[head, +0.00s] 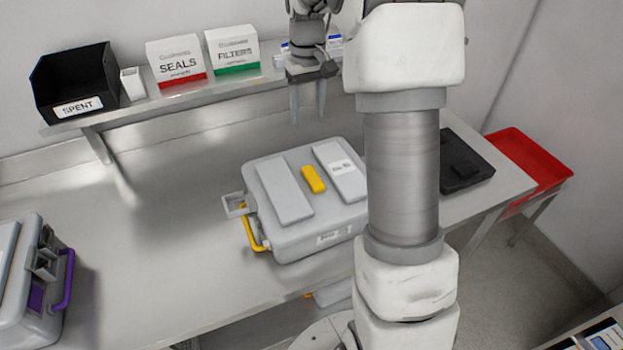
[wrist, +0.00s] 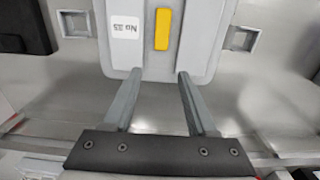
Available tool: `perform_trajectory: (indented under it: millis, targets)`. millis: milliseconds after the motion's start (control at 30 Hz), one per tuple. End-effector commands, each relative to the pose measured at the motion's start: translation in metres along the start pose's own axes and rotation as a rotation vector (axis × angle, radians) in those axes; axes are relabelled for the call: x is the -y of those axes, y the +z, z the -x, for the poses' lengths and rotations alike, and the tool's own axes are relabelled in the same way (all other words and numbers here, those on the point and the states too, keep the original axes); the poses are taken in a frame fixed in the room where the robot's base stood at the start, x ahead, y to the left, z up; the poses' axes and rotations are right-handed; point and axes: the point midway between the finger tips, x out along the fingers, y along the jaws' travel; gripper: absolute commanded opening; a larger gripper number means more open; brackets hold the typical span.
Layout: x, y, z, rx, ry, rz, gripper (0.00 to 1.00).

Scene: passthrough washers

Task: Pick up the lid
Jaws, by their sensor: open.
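The lid (head: 290,218) is the grey top of a closed grey case on the steel table, with two raised light panels and a yellow handle block (head: 313,179) between them. In the wrist view the lid (wrist: 195,60) shows at the top, with its yellow block (wrist: 162,29) and a label reading upside down. My gripper (head: 308,118) is open and empty, above and behind the case, its fingers pointing down. In the wrist view my gripper's fingers (wrist: 158,85) lie over the lid's near edge; I see no contact. My arm hides the case's right end in the head view.
A shelf (head: 155,103) behind holds a black SPENT bin (head: 78,82), a SEALS box (head: 179,61) and a FILTERS box (head: 233,50). Another grey case with a purple handle (head: 65,280) stands at left. A black tray (head: 465,170) and red tray (head: 530,165) are at right. Table left of centre is clear.

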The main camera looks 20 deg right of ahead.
Motion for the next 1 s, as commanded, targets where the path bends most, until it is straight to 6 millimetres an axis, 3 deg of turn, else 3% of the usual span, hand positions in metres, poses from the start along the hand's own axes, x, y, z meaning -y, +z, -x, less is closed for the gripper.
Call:
perform_trajectory:
  millis: [400, 733, 1000]
  targets:
    - [0.000, 0.002, -0.088, 0.006, -0.001, 0.002, 0.57]
    - [0.001, 0.001, -0.116, 0.004, 0.000, 0.003, 0.57]
    - [0.002, 0.002, -0.154, 0.005, -0.001, 0.002, 0.57]
